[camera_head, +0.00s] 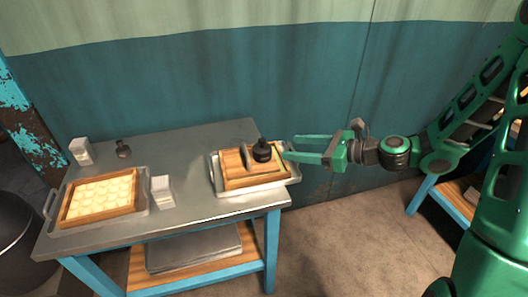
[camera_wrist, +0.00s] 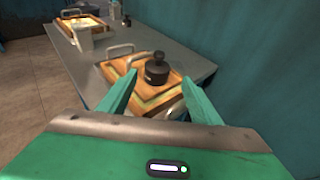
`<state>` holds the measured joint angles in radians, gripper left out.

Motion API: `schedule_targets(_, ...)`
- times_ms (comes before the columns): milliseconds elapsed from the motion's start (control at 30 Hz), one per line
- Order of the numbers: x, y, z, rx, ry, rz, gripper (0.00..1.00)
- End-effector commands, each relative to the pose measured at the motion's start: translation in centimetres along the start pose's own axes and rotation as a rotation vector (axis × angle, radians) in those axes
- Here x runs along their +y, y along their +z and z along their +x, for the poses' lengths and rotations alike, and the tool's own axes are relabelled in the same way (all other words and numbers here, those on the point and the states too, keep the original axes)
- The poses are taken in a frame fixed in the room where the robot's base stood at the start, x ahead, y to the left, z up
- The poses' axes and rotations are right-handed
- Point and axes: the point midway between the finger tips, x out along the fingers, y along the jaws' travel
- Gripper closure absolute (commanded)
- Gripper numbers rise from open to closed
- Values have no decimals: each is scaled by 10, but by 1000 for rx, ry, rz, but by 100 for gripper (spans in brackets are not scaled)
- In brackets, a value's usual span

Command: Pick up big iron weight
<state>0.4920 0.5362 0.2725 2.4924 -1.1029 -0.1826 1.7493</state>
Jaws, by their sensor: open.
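The big iron weight (camera_head: 262,151) is a black, squat cylinder with a knob on top. It stands on a wooden board in a metal tray (camera_head: 291,181) at the right end of the table. In the wrist view the weight (camera_wrist: 157,70) stands upright beyond my fingertips, near the middle. My green gripper (camera_head: 290,146) is open and empty, just right of the weight at about its height, with its fingers pointing left towards it. In the wrist view my gripper (camera_wrist: 161,82) shows its two fingers spread, with a gap short of the weight.
A smaller dark weight (camera_head: 123,149) stands at the table's back left. A metal tray (camera_head: 148,205) holds a wooden frame with pale rounds. White cartons (camera_head: 162,191) stand nearby. The grey table (camera_head: 185,155) is bare in the middle; a teal wall rises behind.

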Motion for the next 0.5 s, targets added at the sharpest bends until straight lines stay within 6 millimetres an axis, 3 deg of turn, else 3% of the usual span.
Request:
schedule_targets(300, 0, 0, 43, -3, 1, 6, 42)
schedule_targets(500, 0, 0, 55, -3, -1, 5, 42)
